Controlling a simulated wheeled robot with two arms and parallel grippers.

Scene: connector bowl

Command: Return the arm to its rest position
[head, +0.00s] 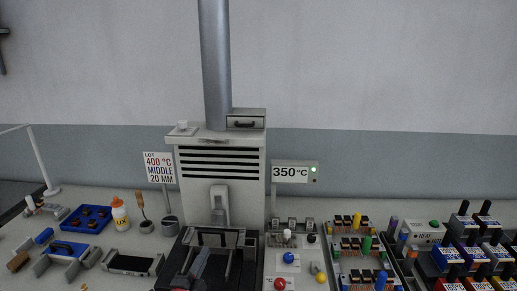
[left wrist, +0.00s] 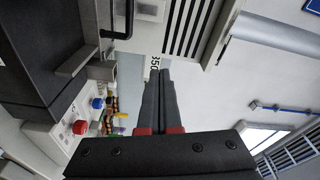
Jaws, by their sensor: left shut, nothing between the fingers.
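The fingers appear in free space, apart from the fume housing (left wrist: 205,45). The rest of the left arm is below the head view's edge. My right gripper is in neither view.
The vented housing (head: 220,187) with its grey duct (head: 216,70) stands behind the gripper. A 350 °C display (head: 291,173) and push buttons (head: 289,258) are to the right. A blue tray (head: 86,219), glue bottle (head: 120,214) and holders stand left. Connector racks (head: 362,247) crowd the right.

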